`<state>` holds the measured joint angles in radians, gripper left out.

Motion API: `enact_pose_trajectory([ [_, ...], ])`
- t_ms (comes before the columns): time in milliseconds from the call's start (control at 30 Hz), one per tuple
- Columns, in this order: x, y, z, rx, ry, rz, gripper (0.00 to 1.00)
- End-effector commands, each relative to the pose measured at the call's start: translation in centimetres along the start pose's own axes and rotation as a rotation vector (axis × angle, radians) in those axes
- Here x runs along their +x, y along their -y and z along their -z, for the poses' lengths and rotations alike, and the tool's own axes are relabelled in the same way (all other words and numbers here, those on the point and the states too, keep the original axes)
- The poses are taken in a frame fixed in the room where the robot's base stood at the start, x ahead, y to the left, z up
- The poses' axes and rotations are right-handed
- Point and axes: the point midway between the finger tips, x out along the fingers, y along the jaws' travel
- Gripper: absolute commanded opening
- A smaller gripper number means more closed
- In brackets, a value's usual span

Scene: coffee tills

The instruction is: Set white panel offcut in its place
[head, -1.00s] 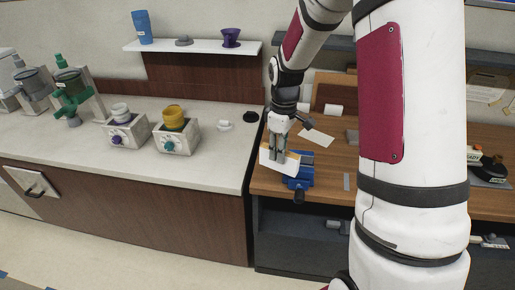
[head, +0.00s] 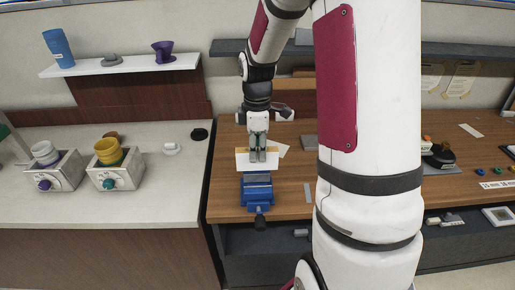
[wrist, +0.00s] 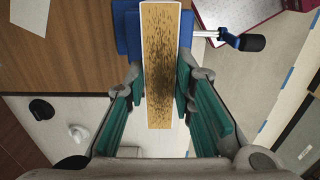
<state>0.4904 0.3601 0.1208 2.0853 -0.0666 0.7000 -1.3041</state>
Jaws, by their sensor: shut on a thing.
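My gripper (head: 257,156) is shut on the white panel offcut (head: 242,161), which also shows in the wrist view (wrist: 160,70). In the wrist view the offcut appears as a long strip with a speckled tan face and pale sides, between the teal finger pads. The blue vise (head: 257,192) stands at the wooden bench's front edge, directly below the offcut in the head view. In the wrist view the offcut's far end overlaps the vise (wrist: 127,32). I cannot tell whether it touches the jaws or is apart from them.
The wooden bench (head: 228,200) has a flat pale sheet (head: 283,149) behind the vise and a thin grey strip (head: 308,192) to its right. The vise handle (head: 260,221) sticks out in front. A pale counter (head: 165,195) with grinders is on the left.

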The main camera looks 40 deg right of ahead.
Motion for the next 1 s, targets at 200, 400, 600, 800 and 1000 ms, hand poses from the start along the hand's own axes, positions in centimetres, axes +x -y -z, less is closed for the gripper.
enact_pose_trajectory([
  [200, 1.9, 0.0, 0.0, 0.0, 0.0, 0.002, 0.0],
  [400, 3.6, 0.0, 0.0, 0.001, 0.0, 0.002, 0.0],
  [600, 4.5, 0.0, 0.0, 0.001, 0.0, 0.0, 0.0],
  [800, 4.5, 0.0, 0.0, 0.001, 0.0, -0.001, 0.0],
  [1000, 4.5, 0.1, -0.1, 0.001, 0.0, 0.0, 0.0],
])
